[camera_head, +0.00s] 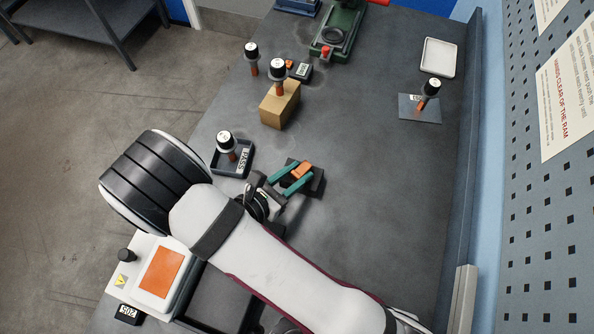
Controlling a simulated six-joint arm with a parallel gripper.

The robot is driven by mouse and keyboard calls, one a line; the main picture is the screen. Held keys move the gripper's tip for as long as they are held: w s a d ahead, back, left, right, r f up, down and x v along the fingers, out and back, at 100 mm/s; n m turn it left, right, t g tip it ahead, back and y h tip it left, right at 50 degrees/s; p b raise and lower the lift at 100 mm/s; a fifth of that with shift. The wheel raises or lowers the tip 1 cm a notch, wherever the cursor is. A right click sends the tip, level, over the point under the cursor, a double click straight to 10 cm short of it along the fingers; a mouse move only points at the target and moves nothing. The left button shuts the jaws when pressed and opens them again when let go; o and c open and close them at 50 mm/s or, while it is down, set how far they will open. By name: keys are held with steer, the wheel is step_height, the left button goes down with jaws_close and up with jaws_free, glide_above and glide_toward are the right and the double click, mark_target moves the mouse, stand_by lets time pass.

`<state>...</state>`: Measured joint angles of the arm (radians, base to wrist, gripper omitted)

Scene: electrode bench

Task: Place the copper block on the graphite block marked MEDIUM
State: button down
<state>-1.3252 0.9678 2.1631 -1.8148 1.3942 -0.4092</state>
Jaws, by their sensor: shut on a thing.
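My gripper (291,178) has teal fingers and is shut on a small orange copper block (302,170) near the middle of the bench. A dark block (318,183) shows beneath and to the right of the fingers; I cannot tell whether the copper block touches it, and no label shows on it. Another small dark block (302,72) with a pale label stands farther back, and its lettering is too small to read. A second small orange piece (289,64) is beside it. I cannot tell which dark block is marked MEDIUM.
Electrodes with black-and-white heads stand on the bench, on a tan block (272,108), in a dark tray (218,168) marked PASS and on a grey plate (405,108). A green press (348,22) and white tray (438,57) are at the back. The right middle of the bench is clear.

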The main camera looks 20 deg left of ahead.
steer(key=c, duration=0.6)
jaws_free()
steer(key=shift+o, duration=0.2)
